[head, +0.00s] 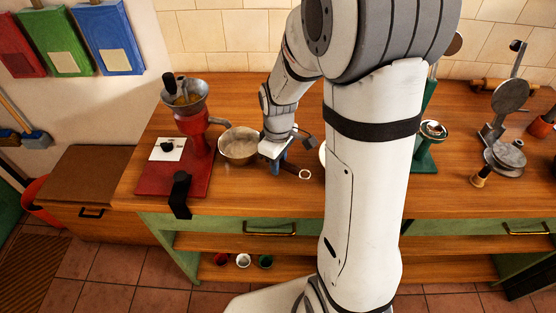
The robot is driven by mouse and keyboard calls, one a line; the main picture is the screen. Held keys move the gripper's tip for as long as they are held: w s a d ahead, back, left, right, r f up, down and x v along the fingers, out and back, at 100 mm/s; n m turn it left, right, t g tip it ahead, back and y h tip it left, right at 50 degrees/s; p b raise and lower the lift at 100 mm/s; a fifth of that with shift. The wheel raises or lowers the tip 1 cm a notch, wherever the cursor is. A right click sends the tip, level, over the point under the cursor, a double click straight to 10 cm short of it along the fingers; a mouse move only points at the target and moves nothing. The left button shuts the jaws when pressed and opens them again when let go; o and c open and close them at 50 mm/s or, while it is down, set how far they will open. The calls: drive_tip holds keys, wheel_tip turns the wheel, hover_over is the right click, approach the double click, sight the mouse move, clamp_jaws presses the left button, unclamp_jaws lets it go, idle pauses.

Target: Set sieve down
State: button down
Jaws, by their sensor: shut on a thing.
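The sieve (238,149) is a round metal bowl with a handle that ends in a pale ring on the right, over the wooden counter (255,193) left of centre. My gripper (281,164) is shut on the sieve's handle, just right of the bowl, and hides part of the handle. The bowl looks roughly level. I cannot tell whether its underside touches the counter.
A red grinder (196,138) with a metal hopper stands on a red base close to the left of the sieve. A white dish edge (322,155) shows beside my arm. A green-based device (427,155) and a metal press (503,158) stand farther right. The counter in front of the sieve is clear.

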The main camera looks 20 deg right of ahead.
drive_tip(key=shift+f, duration=0.2)
drive_tip(key=c, duration=1.3)
unclamp_jaws()
drive_tip(key=shift+r, duration=0.1)
drive_tip(key=shift+o, duration=0.2)
wheel_tip(320, 180, up, 12)
drive_tip(key=s+r+m+t, duration=0.2)
drive_tip(key=s+m, duration=0.6)
drive_tip(key=s, duration=0.6)
drive_tip(key=shift+r+t, duration=0.2)
drive_tip(key=shift+t, duration=0.2)
